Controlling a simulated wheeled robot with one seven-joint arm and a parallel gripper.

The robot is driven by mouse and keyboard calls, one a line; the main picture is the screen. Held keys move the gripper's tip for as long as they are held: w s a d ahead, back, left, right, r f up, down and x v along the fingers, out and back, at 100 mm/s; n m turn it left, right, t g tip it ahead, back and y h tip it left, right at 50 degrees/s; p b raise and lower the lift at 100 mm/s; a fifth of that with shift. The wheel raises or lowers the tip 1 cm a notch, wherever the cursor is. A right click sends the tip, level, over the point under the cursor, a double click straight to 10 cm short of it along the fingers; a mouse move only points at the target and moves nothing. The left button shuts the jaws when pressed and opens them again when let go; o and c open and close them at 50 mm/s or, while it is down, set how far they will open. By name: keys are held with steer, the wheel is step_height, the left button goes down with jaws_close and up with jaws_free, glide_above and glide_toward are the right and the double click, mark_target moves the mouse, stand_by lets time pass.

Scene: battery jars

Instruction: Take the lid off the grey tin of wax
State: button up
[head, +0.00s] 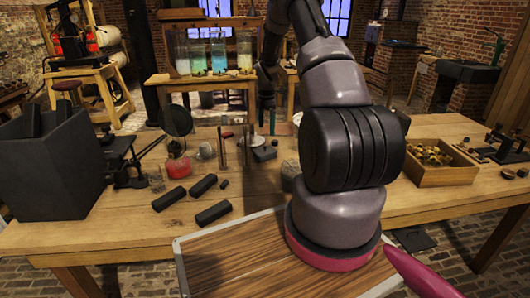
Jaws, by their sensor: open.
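A grey, round, tin-like thing (289,172) stands on the wooden workbench, its right side hidden behind my arm. It looks like the tin of wax, but I cannot make out its lid or any label. My gripper (266,122) points down over the bench, farther back and a little left of this tin. Its two fingers are apart, with nothing seen between them. The gripper and the tin are apart.
The bench (120,212) also holds a small grey block (264,154), several black bars (214,213), a red flask (178,166), a dark box (50,165) and a wooden crate (440,175). A wood-topped tray (225,262) is in front. My arm hides the bench's middle right.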

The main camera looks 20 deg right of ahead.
glide_above(265, 149)
steer(key=f, duration=0.4)
steer(key=shift+w+d+f, duration=0.25)
steer(key=shift+d+f, duration=0.1)
steer(key=shift+d, duration=0.05)
steer(key=f, duration=0.5)
steer(key=shift+w+a+f, duration=0.1)
steer(key=shift+a, duration=0.15)
steer(key=c, duration=1.1)
